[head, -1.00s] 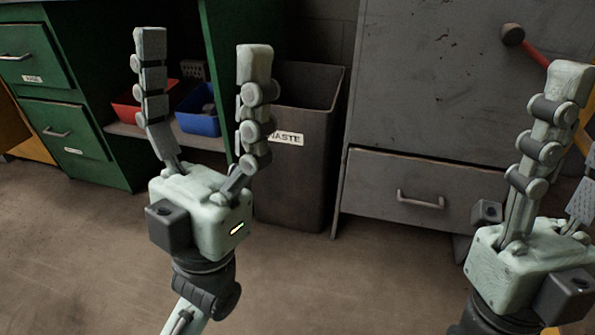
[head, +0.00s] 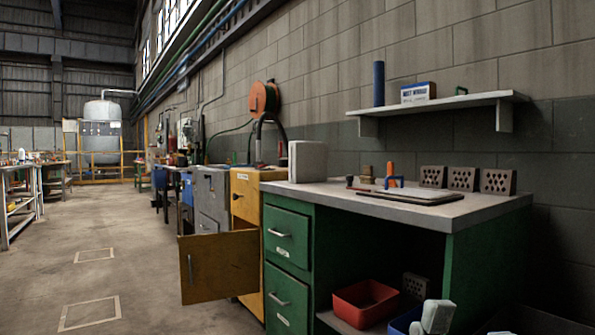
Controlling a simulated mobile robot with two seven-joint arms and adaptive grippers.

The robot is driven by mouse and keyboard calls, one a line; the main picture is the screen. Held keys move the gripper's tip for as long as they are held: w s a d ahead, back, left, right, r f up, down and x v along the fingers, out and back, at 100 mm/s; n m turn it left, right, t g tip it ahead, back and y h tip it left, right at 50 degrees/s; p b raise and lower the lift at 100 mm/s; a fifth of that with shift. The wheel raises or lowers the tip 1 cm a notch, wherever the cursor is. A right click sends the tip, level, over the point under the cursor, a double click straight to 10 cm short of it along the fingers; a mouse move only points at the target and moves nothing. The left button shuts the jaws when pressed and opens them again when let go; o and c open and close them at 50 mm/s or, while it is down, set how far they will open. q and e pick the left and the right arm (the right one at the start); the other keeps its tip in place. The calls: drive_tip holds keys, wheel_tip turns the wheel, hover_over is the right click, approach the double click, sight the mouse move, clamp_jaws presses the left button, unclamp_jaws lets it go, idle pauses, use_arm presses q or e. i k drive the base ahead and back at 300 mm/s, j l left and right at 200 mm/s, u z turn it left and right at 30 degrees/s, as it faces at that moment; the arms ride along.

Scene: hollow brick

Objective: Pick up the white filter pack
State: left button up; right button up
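A pale, off-white upright block with rounded edges (head: 308,161) stands at the left end of the green workbench top, by the yellow cabinet; it looks like the white filter pack, though no label is readable. My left gripper (head: 468,325) shows only as pale fingertips at the bottom edge, right of centre, in front of the bench's open lower bay. The tips are apart, with nothing seen between them; the rest is cut off. It is well below and right of the block. My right gripper is out of view.
The bench top (head: 470,207) holds a clipboard-like board (head: 410,194), small tools and several hollow bricks (head: 462,179). A wall shelf (head: 450,103) hangs above. Red (head: 365,302) and blue bins sit in the bay.

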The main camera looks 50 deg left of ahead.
sight(307, 160)
drive_tip(key=u, duration=1.5)
